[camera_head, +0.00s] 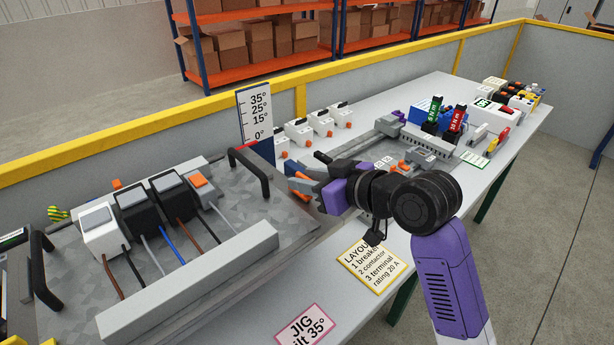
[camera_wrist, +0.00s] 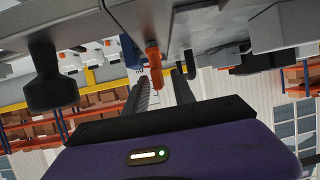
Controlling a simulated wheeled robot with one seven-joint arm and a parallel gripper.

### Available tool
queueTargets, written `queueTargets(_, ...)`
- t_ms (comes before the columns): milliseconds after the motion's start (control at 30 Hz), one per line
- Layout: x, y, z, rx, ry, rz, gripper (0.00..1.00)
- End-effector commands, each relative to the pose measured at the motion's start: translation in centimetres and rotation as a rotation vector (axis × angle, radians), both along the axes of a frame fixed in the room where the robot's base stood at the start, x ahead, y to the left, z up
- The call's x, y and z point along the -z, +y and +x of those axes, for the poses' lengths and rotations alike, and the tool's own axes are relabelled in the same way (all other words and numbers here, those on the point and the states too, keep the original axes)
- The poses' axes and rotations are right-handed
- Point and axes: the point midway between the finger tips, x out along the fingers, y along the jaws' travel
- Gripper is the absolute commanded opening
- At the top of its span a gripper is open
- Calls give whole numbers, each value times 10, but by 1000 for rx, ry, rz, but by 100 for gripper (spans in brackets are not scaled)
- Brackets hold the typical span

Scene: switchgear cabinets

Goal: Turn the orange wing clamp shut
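The orange wing clamp (camera_wrist: 153,58) hangs down from the edge of a grey plate in the wrist view, which looks upside down. Its lower end lies between the tips of my gripper (camera_wrist: 160,84). The two dark fingers stand apart, with a gap visible on both sides of the clamp. I cannot tell whether either finger touches it. In the head view my gripper (camera_head: 308,173) is at the right edge of the tilting jig plate (camera_head: 240,206). Orange parts show there beside the fingers, partly hidden by them.
The jig plate carries several breakers with wires, a grey duct (camera_head: 190,283) and a black handle (camera_head: 252,172). An angle scale (camera_head: 257,116) stands behind it. White devices (camera_head: 298,131) line the table behind my gripper. A layout card (camera_head: 371,266) lies on the front table edge.

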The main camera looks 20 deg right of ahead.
Motion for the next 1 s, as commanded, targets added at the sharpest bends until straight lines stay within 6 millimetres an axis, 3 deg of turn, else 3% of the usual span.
queueTargets(267,1,1,2,0,-1,0,31)
queueTargets(433,1,1,2,0,-1,0,1)
queueTargets(467,1,1,2,0,-1,0,0)
queueTargets(1000,3,0,3,-81,-1,0,0)
